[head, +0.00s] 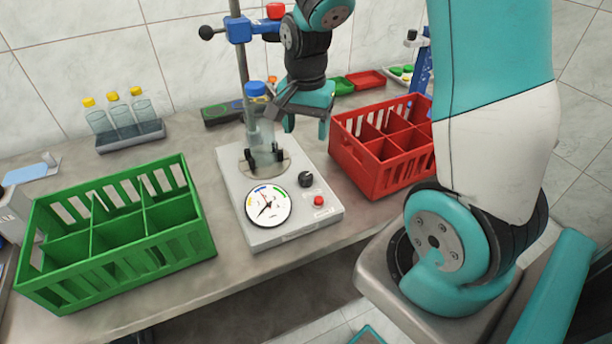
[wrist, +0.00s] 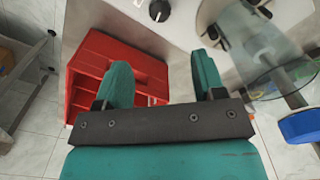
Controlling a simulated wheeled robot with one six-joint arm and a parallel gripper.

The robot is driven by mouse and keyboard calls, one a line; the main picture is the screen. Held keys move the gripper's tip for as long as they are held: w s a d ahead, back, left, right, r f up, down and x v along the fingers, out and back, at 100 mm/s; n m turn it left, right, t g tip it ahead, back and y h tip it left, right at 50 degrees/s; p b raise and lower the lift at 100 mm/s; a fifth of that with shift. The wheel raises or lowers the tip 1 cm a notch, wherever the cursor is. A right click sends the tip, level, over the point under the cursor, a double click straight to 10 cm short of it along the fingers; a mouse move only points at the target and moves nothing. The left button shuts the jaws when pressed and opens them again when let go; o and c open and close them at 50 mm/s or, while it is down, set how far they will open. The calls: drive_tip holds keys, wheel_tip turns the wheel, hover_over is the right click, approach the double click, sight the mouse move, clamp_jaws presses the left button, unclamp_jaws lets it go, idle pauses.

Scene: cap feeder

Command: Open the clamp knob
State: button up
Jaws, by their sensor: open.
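A white clamp machine (head: 255,233) stands mid-bench, with a round dial on its front. A black knob (head: 305,179) sits on its top beside a red button; the knob also shows at the top of the wrist view (wrist: 160,10). Two black clamp jaws (head: 281,155) flank the foot of an upright clear bottle (head: 260,128) with a blue cap (head: 256,89). My gripper (head: 307,124) is open and empty, right of the bottle and above and behind the knob. In the wrist view nothing is between its fingers (wrist: 163,72); the bottle is outside the right finger.
A post behind the bottle carries a blue bracket (head: 238,29) with a black ball handle. A red divided crate (head: 370,167) stands close on the right, a green one (head: 125,245) on the left. A rack (head: 130,137) holds yellow-capped bottles at back left.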

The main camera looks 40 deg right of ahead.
sight(306, 175)
wheel_tip(306, 175, down, 13)
drive_tip(key=shift+f+b, duration=0.1)
drive_tip(key=shift+b, duration=0.25)
drive_tip(key=c, duration=0.9)
